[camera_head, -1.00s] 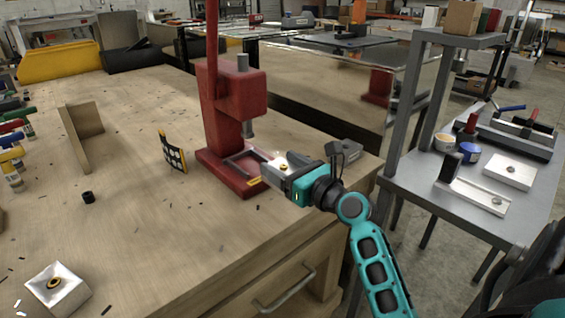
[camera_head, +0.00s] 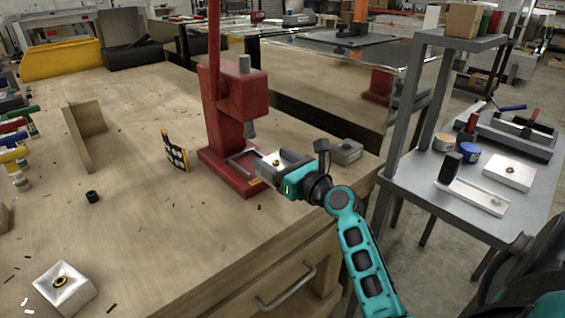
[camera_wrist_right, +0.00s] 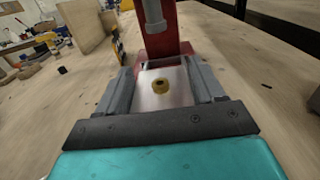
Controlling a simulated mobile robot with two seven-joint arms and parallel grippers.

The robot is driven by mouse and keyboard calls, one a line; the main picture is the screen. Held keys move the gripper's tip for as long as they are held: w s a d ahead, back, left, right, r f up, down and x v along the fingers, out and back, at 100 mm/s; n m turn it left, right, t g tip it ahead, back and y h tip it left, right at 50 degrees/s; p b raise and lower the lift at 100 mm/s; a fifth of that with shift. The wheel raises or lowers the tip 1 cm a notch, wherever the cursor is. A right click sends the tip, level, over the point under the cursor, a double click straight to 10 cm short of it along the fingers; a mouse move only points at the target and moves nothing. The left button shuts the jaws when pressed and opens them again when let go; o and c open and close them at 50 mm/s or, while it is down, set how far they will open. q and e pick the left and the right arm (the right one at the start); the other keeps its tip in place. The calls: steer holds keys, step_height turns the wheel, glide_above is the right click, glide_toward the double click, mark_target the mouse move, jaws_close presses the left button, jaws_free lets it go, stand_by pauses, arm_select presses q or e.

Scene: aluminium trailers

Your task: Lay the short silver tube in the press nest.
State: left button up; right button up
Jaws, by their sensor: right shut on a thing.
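My right gripper (camera_head: 272,163) is at the front of the red press (camera_head: 234,105), low over its base. It is shut on a short silver piece (camera_head: 264,156), taken to be the short silver tube, which has a brass ring in its top. In the right wrist view the silver piece (camera_wrist_right: 152,100) lies level between both fingers, with the press column just beyond it. The press nest is mostly hidden by the gripper and the piece, so I cannot tell whether the piece touches it. My left gripper is not in view.
A similar silver block (camera_head: 72,291) with a brass ring stands at the bench's front left. A grey block (camera_head: 346,152) sits right of the gripper. A black-and-yellow card (camera_head: 175,151) stands left of the press. The grey cart (camera_head: 470,204) at right holds several parts.

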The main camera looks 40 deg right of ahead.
steer(key=shift+w+a+f, duration=0.1)
steer(key=shift+w, duration=1.3)
steer(key=shift+w+a+f, duration=0.1)
steer(key=shift+w, duration=1.25)
steer(key=shift+w+a+f, duration=0.1)
steer(key=shift+w+f, duration=0.05)
steer(key=shift+w, duration=0.95)
steer(key=shift+w+a+f, duration=0.1)
steer(key=shift+w, duration=1)
steer(key=o, duration=1.2)
steer(key=s, duration=0.8)
steer(key=s+d+p, duration=0.1)
steer(key=s, duration=0.4)
